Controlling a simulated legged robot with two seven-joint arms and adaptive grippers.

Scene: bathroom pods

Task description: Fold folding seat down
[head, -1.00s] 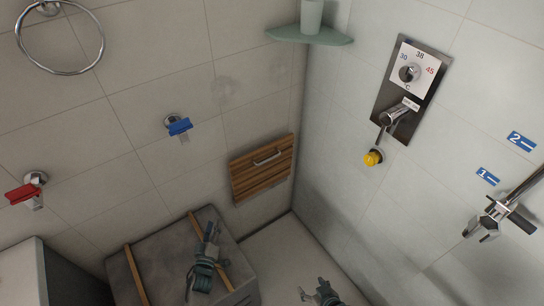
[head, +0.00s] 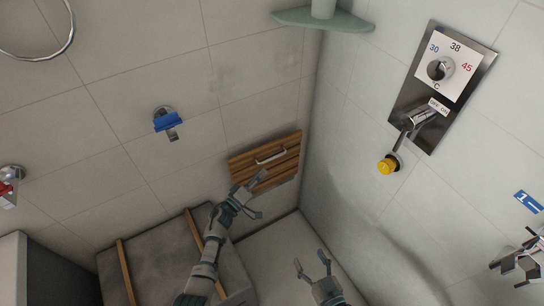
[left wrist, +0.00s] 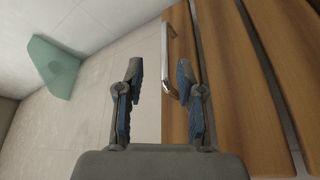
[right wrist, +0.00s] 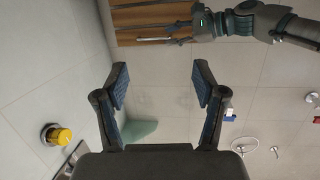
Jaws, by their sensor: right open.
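The folding seat (head: 275,160) is a slatted wooden panel folded up flat against the back wall, with a metal handle (head: 270,156) near its upper edge. In the left wrist view the handle (left wrist: 172,65) and slats (left wrist: 225,70) are close, just beyond and right of the fingertips. My left gripper (head: 255,196) is open and empty, in front of the seat's lower part. It also shows in the left wrist view (left wrist: 158,75). My right gripper (head: 314,266) is open and empty, low in front of the corner, apart from the seat. Its open fingers show in the right wrist view (right wrist: 160,75).
A grey box-like bench (head: 150,262) with wooden strips stands below and left of the seat. A corner shelf (head: 335,20) is above. A shower control panel (head: 440,85) with a yellow knob (head: 388,164) is on the right wall.

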